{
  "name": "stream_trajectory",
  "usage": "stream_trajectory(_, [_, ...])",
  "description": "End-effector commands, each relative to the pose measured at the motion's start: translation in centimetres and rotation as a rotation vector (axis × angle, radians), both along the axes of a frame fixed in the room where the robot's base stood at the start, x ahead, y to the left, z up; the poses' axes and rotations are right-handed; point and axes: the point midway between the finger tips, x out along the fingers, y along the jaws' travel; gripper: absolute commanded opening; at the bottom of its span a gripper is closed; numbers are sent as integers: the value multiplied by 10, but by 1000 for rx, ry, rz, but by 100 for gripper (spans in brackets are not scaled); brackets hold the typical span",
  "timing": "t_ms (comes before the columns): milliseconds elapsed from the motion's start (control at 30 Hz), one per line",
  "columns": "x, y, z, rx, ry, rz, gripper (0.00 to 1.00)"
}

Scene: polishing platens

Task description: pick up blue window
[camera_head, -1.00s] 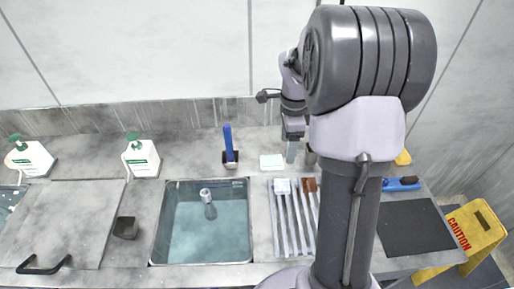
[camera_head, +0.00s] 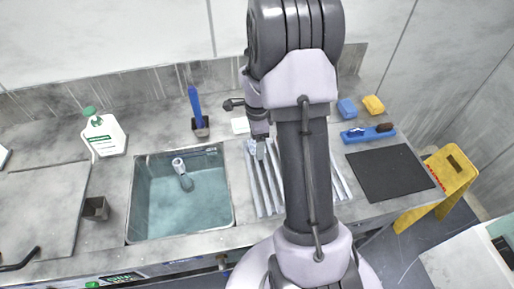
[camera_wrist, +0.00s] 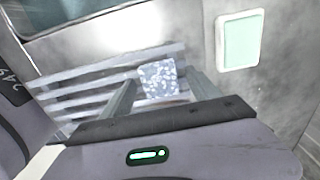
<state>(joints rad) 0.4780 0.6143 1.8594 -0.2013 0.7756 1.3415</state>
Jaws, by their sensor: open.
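The blue window is a small square, speckled blue and white, on the slatted rack; I see it in the wrist view (camera_wrist: 158,78). My gripper (camera_wrist: 162,92) is open, with one finger to each side of the window in that picture. I cannot tell whether either finger touches it. In the head view my gripper (camera_head: 260,150) is low over the far left end of the slatted rack (camera_head: 266,195), and the window is mostly hidden there by the gripper.
A pale green pad in a white frame (camera_wrist: 238,42) lies beside the rack. A water-filled sink (camera_head: 180,205) is to the left. A blue brush (camera_head: 368,134), blue sponge (camera_head: 346,108), yellow sponge (camera_head: 373,104) and dark mat (camera_head: 388,172) are to the right.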

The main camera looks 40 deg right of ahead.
Motion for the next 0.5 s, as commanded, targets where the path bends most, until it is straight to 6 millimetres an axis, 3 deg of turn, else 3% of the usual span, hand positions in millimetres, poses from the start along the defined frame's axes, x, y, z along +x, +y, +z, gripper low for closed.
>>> stream_trajectory(67, [0, 0, 1, 0, 0, 0, 67])
stream_trajectory(400, [0, 0, 1, 0, 0, 0, 0])
stream_trajectory(500, [0, 0, 1, 0, 0, 0, 0])
